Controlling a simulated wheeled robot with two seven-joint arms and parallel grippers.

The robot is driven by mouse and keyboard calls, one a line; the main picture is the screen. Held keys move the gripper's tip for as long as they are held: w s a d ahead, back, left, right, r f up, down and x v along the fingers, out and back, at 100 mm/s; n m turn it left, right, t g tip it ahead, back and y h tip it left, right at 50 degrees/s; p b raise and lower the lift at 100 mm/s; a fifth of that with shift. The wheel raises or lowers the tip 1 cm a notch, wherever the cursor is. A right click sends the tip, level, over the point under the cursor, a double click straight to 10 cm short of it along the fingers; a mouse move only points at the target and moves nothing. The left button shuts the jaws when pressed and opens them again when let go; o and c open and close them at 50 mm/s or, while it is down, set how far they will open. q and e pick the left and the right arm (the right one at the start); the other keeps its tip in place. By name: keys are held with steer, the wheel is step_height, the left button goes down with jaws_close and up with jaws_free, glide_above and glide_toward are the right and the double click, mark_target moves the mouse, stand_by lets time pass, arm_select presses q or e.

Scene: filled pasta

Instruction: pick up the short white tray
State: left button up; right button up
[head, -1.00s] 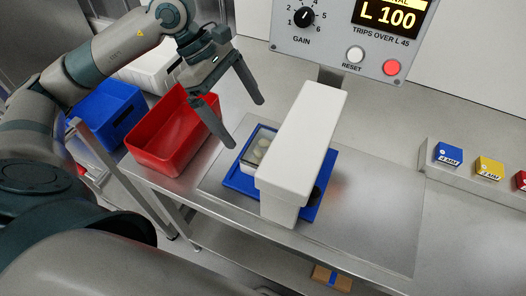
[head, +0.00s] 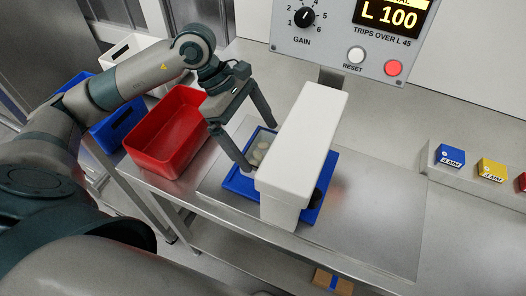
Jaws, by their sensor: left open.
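A small pale tray (head: 256,158) with round pale pasta in it sits on the blue tray (head: 235,184), at the left mouth of the white arch-shaped detector (head: 300,150). The detector and my fingers hide part of it, so its full length cannot be told. My left gripper (head: 260,148) is open and points down over the pale tray. One finger comes down at its near left side and the other at its far side. I cannot tell whether the fingers touch it. My right gripper is not in view.
A red bin (head: 165,135) stands left of the blue tray, with a blue bin (head: 112,125) and a white crate (head: 125,45) beyond. The detector stands close on the gripper's right. Blue and yellow blocks (head: 492,169) sit at the right. The steel bench right of the detector is clear.

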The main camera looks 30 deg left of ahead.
mark_target(262, 147)
arm_select(q)
steer(key=x, duration=0.3)
steer(key=shift+f, duration=0.2)
steer(key=shift+d+f, duration=0.15)
steer(key=shift+f, duration=0.1)
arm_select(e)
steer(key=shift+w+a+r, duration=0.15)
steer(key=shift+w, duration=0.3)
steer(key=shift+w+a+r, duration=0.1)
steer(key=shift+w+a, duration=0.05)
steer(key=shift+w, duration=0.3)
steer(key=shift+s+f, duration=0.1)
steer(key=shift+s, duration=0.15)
arm_select(q)
steer(key=c, duration=0.9)
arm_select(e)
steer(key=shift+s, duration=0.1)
